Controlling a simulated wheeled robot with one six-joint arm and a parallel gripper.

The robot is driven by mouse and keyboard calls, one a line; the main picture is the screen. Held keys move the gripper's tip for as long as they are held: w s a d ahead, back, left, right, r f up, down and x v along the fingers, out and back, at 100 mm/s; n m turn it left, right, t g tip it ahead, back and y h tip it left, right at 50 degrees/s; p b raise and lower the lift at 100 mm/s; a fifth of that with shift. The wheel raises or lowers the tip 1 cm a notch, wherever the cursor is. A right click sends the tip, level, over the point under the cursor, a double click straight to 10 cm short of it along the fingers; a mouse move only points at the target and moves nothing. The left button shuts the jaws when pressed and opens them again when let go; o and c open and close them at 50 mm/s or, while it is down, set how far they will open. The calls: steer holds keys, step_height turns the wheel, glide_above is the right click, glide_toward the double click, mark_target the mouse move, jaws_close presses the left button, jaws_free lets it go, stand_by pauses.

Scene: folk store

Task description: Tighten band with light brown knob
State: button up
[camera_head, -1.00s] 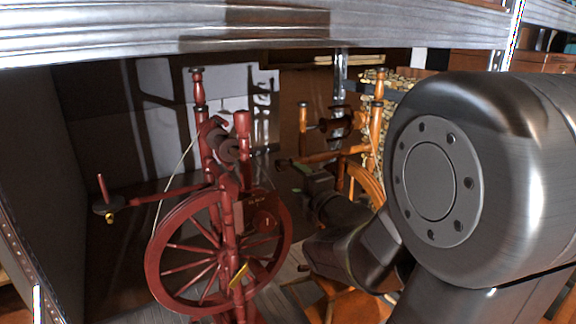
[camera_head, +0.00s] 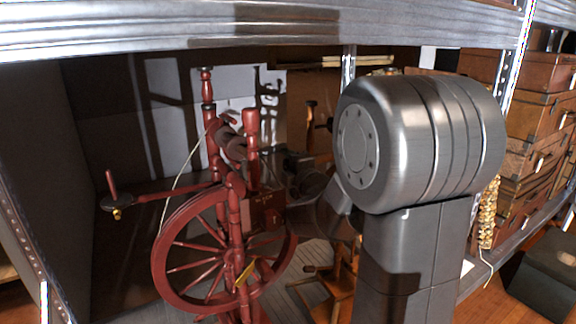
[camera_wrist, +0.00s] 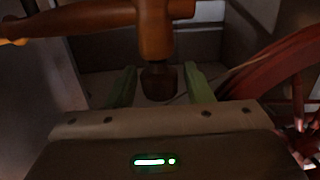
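In the wrist view, my gripper (camera_wrist: 160,88) is open, with a green fingertip on each side of a dark brown rounded knob (camera_wrist: 158,78). The knob sits at the end of a turned orange-brown wooden piece (camera_wrist: 154,28); I cannot tell whether the fingers touch it. In the head view, the orange-brown spinning wheel (camera_head: 311,112) is mostly hidden behind my arm. The dark red spinning wheel (camera_head: 163,250) stands in front of it to the left. The band and a clearly light brown knob cannot be made out.
A metal shelf beam (camera_head: 300,32) runs above the wheels. A grey panel (camera_head: 30,190) closes the left side. Brown cases (camera_head: 538,115) are stacked at the right. The red wheel's rim (camera_wrist: 290,55) is close on the wrist view's right.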

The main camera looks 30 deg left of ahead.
steer(key=c, duration=0.7)
steer(key=b, duration=0.3)
steer(key=shift+f, duration=0.35)
steer(key=shift+c, duration=0.2)
steer(key=shift+t+y+b, duration=0.3)
steer(key=shift+y+b, duration=0.1)
steer(key=shift+b, duration=0.4)
steer(key=t+y+b, duration=0.1)
steer(key=b, duration=0.6)
steer(key=shift+y, duration=0.4)
steer(key=shift+b, duration=0.75)
steer(key=shift+r+t+y+b, duration=0.1)
steer(key=shift+t+y+b, duration=0.3)
steer(key=shift+b, duration=0.35)
steer(key=shift+r, duration=0.25)
